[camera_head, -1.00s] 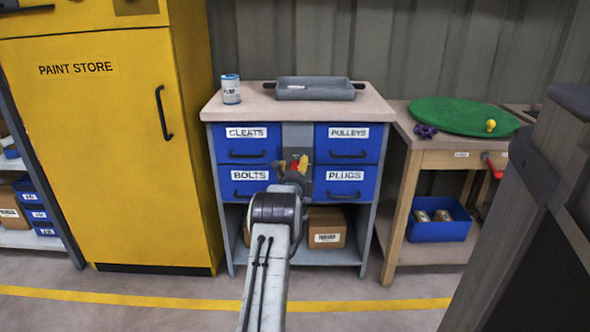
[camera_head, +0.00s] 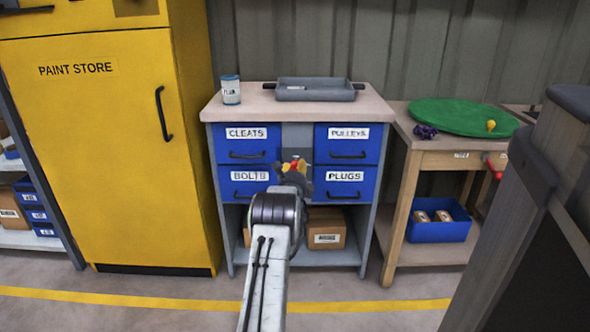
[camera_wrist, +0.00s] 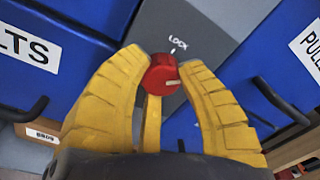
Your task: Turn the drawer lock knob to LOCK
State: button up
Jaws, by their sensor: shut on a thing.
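The drawer lock knob is red and round with a pale pointer mark, and sits in the middle of the wrist view (camera_wrist: 161,74). Its pointer mark points to the right in that view. The word LOCK (camera_wrist: 178,44) with a small tick is on the grey panel above the knob, and the pointer is not lined up with the tick. My gripper (camera_wrist: 163,72) has its yellow fingers shut on the knob, one on each side. In the head view my gripper (camera_head: 294,166) is at the grey centre panel (camera_head: 297,136), largely hiding the knob.
Blue drawers labelled CLEATS (camera_head: 247,143), PULLEYS (camera_head: 348,144), BOLTS (camera_head: 249,187) and PLUGS (camera_head: 345,188) flank the panel, with dark protruding handles. A grey tray (camera_head: 315,94) and a can (camera_head: 231,90) stand on top. A yellow paint cabinet (camera_head: 110,170) is left, a wooden bench (camera_head: 410,200) right.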

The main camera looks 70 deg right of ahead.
jog(key=shift+w+r, duration=0.15)
jog(key=shift+r, duration=0.1)
jog(key=shift+w+n+h, duration=0.15)
jog(key=shift+n+h, duration=0.15)
jog(key=shift+n, duration=2.6)
jog(key=o, duration=0.9)
jog(key=shift+w, duration=0.1)
jog(key=shift+o, duration=1.4)
jog(key=shift+f, duration=0.1)
jog(key=shift+s+f, duration=0.1)
jog(key=shift+s, duration=0.1)
jog(key=shift+a, duration=0.1)
